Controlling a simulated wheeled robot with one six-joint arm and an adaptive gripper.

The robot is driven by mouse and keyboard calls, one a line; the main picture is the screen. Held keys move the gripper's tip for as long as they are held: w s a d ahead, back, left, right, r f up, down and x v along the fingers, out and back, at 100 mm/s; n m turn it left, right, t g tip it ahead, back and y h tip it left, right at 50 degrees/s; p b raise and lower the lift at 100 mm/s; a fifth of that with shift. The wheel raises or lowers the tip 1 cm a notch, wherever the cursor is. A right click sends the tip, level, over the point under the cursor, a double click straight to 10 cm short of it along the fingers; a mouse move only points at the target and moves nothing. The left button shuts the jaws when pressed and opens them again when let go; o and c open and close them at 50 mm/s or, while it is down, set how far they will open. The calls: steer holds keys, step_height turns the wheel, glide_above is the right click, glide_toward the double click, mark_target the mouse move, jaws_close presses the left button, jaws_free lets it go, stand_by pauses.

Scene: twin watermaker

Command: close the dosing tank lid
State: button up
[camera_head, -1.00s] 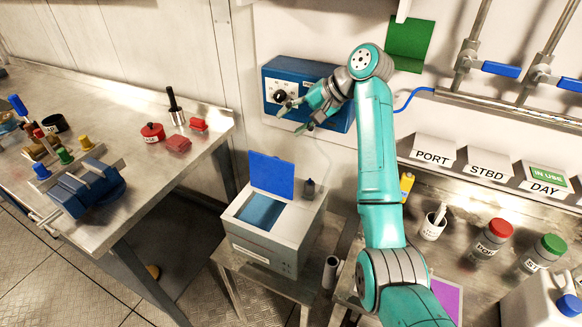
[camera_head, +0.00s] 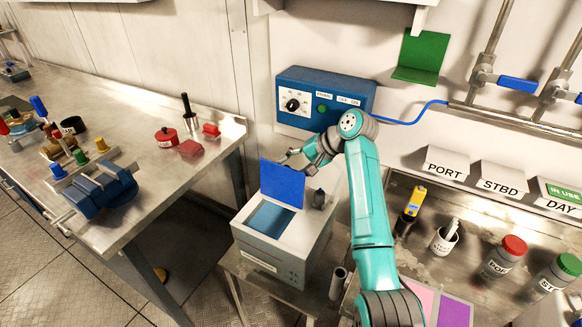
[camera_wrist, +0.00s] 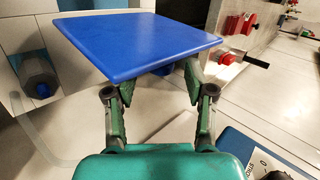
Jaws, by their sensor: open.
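The dosing tank (camera_head: 276,258) is a grey-white box with an opening in its top, on a low stand. Its blue lid (camera_head: 281,185) stands raised, upright, at the back of the opening. My gripper (camera_head: 290,156) is just behind and above the lid's top edge, partly hidden by it. In the wrist view the blue lid (camera_wrist: 135,40) lies just beyond the open fingers of my gripper (camera_wrist: 158,92). I cannot tell whether the fingers touch it. A small dark fitting (camera_head: 319,198) stands on the tank top, right of the lid.
A blue control box (camera_head: 325,98) with a dial is on the wall behind my gripper. A metal workbench (camera_head: 130,210) with a blue vise is at left.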

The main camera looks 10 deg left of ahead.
steer(key=shift+a+f, duration=0.35)
jaws_close()
steer(key=shift+a, duration=0.1)
